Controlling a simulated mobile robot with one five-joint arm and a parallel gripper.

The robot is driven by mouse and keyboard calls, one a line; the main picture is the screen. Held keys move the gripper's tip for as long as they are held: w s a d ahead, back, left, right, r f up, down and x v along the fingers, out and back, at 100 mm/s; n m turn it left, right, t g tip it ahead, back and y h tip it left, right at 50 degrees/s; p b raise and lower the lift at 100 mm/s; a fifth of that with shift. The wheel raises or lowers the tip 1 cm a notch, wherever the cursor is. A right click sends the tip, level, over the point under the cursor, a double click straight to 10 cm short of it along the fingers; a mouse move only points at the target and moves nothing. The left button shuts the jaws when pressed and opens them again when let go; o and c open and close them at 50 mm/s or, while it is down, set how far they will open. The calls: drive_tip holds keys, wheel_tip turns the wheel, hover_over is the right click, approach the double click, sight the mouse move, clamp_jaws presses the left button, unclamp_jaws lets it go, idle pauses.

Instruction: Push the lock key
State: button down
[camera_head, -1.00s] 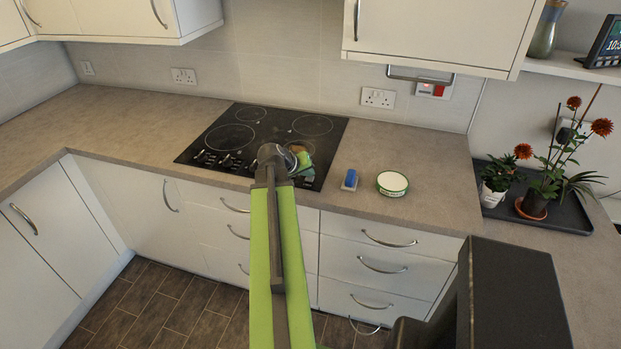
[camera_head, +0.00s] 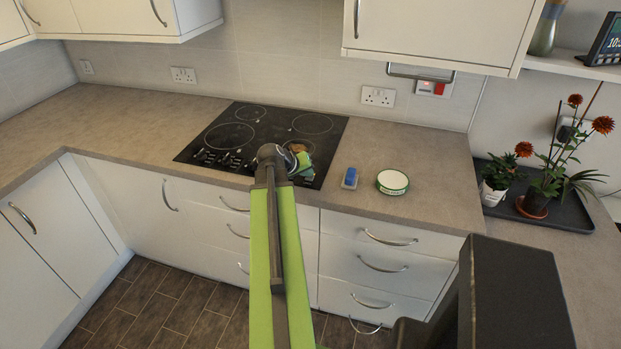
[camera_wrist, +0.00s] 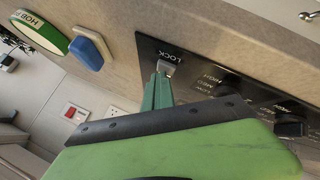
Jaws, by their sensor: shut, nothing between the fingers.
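The lock key (camera_wrist: 167,69) is a small pale key beside the word LOCK on the black hob panel in the wrist view. My gripper (camera_wrist: 162,76) is shut and empty, with its green fingertips right at the key and covering part of it. I cannot tell whether they touch or press it. In the head view the black hob (camera_head: 235,135) is set in the worktop, and my gripper (camera_head: 303,165) is over its front right part. The key itself is hidden there.
Dark knobs (camera_wrist: 290,127) stand along the panel beside my gripper. A blue and white block (camera_head: 350,178) and a round green-rimmed tin (camera_head: 392,182) lie on the worktop right of the hob. Potted plants stand on a dark tray (camera_head: 560,215) farther right.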

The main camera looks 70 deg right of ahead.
sight(308, 179)
drive_tip(key=shift+r+p, duration=0.45)
drive_tip(key=shift+p, duration=0.05)
wheel_tip(308, 179, up, 6)
drive_tip(key=p, duration=0.6)
idle(0.4)
